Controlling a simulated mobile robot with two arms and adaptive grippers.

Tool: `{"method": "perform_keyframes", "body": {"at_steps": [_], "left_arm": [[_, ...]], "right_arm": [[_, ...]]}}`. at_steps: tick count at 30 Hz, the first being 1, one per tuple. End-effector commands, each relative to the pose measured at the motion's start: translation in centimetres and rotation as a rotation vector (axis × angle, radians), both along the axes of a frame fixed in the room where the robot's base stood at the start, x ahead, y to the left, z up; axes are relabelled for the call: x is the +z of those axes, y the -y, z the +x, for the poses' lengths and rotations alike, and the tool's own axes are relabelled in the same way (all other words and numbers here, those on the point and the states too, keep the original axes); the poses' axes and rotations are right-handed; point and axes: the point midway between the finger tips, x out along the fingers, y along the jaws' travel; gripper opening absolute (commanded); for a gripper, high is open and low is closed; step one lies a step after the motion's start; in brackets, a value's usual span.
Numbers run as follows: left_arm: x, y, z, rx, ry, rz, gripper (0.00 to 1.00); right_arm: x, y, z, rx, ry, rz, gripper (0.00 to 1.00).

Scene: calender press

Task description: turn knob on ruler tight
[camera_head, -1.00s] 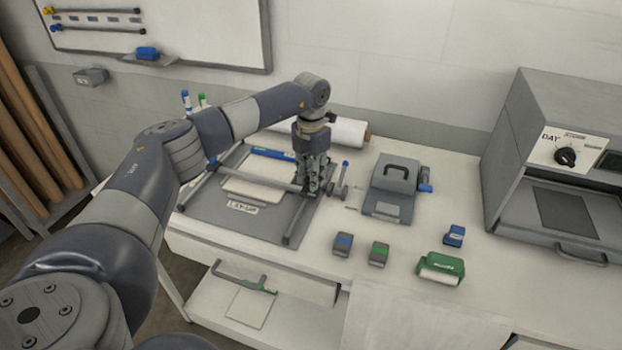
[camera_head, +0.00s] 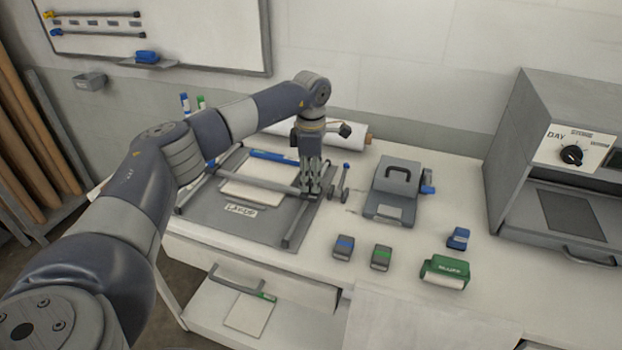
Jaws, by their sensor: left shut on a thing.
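The ruler (camera_head: 250,184) is a grey bar lying across a dark grey layout board (camera_head: 240,228) on the white table. My left gripper (camera_head: 311,193) points down at the right end of the ruler, over the board's right rail. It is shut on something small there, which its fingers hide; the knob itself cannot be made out. My right gripper is not in view.
A grey press-like device with a handle (camera_head: 394,190) stands right of the board. A large grey machine with a dial (camera_head: 571,155) stands at the right. A white roll lies behind my gripper.

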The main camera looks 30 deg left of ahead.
Motion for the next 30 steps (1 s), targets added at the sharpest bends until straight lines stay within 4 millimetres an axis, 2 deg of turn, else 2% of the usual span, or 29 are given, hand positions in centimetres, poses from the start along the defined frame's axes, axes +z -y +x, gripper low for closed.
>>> {"method": "perform_keyframes", "body": {"at_steps": [12, 28, 29, 30], "left_arm": [[0.01, 0.04, 0.01, -0.178, 0.001, -0.001, 0.03], [0.03, 0.04, 0.0, -0.2, 0.001, -0.001, 0.03], [0.02, 0.04, 0.01, -0.2, 0.001, -0.001, 0.29], [0.02, 0.04, 0.01, -0.2, 0.001, -0.001, 0.38]], "right_arm": [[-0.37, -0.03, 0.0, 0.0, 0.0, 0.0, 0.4], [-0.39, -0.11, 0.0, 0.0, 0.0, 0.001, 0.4], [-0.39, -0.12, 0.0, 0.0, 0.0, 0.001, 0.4], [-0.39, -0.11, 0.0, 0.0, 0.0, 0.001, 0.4]]}}
